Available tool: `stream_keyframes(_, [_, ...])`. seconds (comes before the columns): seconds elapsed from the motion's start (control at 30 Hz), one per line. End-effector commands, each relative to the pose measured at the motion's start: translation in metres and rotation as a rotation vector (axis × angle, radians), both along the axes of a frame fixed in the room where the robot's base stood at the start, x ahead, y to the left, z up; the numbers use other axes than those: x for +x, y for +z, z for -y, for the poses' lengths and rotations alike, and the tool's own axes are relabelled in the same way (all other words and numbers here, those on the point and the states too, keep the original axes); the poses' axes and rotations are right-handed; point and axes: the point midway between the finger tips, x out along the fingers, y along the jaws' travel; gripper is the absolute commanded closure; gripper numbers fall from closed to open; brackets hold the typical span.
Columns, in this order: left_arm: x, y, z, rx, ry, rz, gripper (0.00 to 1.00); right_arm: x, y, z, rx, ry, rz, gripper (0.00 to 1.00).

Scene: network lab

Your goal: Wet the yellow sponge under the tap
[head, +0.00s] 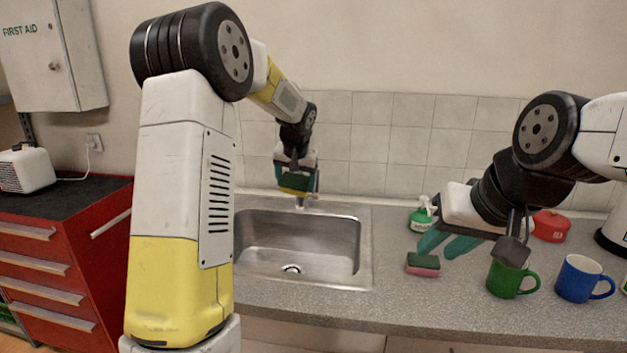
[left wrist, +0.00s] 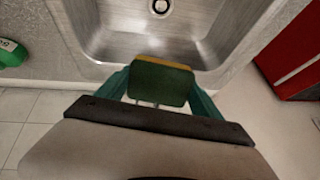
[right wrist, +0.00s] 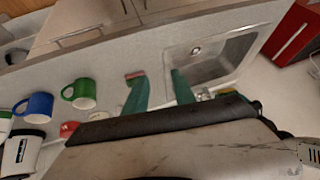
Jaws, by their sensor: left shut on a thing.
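The yellow sponge (head: 293,183), with a dark green scouring side, is held in my left gripper (head: 297,180) at the back of the sink. In the left wrist view the sponge (left wrist: 160,82) sits between the teal fingers, which are shut on it at its two sides. The tap (head: 300,202) is mostly hidden behind the sponge and gripper; only a little metal shows below them. I cannot see any running water. The steel sink (head: 270,255) is empty, with a drain in its floor. My right gripper (head: 449,243) is open and empty above the counter, right of the sink.
A pink sponge with a green top (head: 423,264) lies on the counter near my right gripper. A green mug (head: 505,281), a blue mug (head: 576,279), a red container (head: 551,226) and a green soap bottle (head: 421,217) stand around. A red drawer cabinet (head: 60,255) is left.

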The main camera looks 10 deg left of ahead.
Motion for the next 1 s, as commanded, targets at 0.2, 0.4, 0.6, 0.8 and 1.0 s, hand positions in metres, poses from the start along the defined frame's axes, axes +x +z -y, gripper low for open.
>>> stream_keyframes(0.2, [0.000,0.000,0.000,0.000,0.000,0.000,0.57,0.046,0.011,-0.036,0.193,-0.096,-0.123,0.68])
stream_keyframes(0.4, [0.000,0.000,0.000,0.000,0.000,0.000,0.57,0.108,0.019,-0.080,0.434,-0.220,-0.275,0.68])
stream_keyframes(0.6, [0.000,0.000,0.000,0.000,0.000,0.000,0.57,0.175,0.019,-0.122,0.679,-0.355,-0.436,0.68])
stream_keyframes(0.8, [0.000,0.000,0.000,0.000,0.000,0.000,0.57,0.247,0.009,-0.157,0.931,-0.500,-0.609,0.68])
stream_keyframes(1.0, [0.000,0.000,0.000,0.000,0.000,0.000,0.57,0.322,-0.011,-0.181,1.187,-0.652,-0.789,0.68])
